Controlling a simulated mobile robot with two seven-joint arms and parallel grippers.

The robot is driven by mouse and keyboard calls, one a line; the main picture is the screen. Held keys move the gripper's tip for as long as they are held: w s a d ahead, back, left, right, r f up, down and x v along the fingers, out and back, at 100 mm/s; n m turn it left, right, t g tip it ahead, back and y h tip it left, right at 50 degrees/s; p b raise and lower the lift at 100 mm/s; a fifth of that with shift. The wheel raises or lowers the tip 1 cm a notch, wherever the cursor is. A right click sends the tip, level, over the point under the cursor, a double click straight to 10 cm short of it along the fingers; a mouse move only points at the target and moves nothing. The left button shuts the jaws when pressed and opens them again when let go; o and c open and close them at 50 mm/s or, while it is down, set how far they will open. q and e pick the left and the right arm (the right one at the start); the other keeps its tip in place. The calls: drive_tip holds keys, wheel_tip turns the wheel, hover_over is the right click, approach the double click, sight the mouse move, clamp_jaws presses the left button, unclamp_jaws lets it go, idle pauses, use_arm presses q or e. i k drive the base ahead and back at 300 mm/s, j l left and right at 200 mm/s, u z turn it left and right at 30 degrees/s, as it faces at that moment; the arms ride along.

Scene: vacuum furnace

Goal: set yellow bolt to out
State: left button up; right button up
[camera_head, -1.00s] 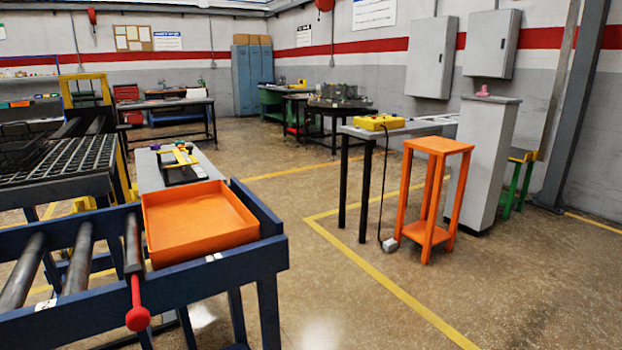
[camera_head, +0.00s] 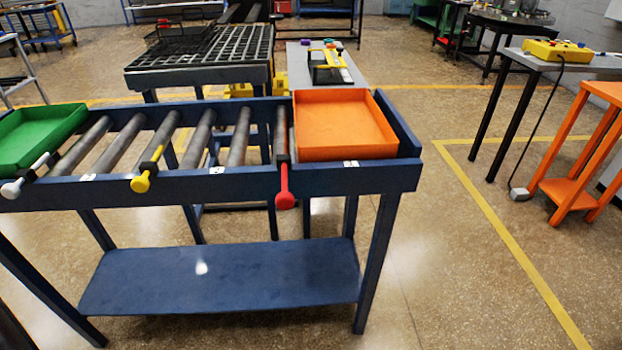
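The yellow bolt (camera_head: 141,183) is on the front rail of a blue roller table (camera_head: 225,188), between a white bolt (camera_head: 12,188) at the left and a red bolt (camera_head: 285,199) at the right. The red bolt's knob hangs lower, on a longer red handle. Neither of my grippers shows in the head view.
A green tray (camera_head: 36,138) sits at the table's left end and an orange tray (camera_head: 344,124) at its right end. A black grid rack (camera_head: 200,62) stands behind. An orange stand (camera_head: 570,190) is at the right. The floor in front right is clear.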

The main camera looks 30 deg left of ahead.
sight(141, 184)
drive_tip(key=u, duration=2)
drive_tip(key=j, duration=0.2)
